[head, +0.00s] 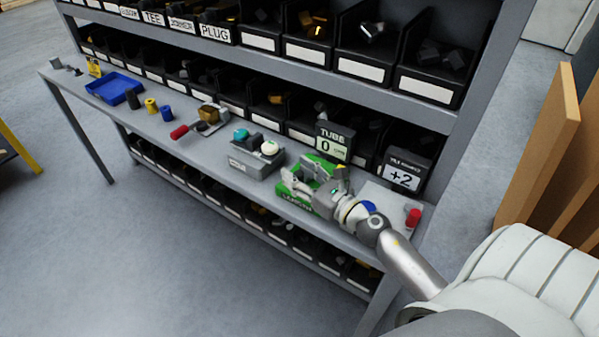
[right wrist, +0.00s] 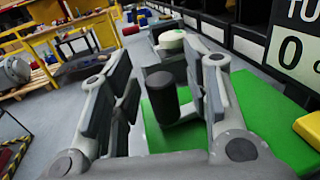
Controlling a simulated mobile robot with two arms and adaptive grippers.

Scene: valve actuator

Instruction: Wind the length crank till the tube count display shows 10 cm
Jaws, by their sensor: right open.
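The tube count display (head: 333,144) is a black sign that reads 0 on the shelf side of the bench; its 0 also shows large in the right wrist view (right wrist: 290,48). The length crank stands on a green base (head: 297,197), which also shows in the right wrist view (right wrist: 185,118). The crank's dark upright knob (right wrist: 162,97) is between the spread fingers of my right gripper (right wrist: 160,88), with a gap visible on the left. In the head view my right gripper (head: 322,186) covers most of the crank. My left gripper is not in view.
Left of the green base stands a grey box (head: 255,160) with teal and white knobs. A black sign reading +2 (head: 403,176) and a red-knobbed part (head: 413,217) are to the right. A blue tray (head: 112,88) lies far left. Shelves of black bins rise behind.

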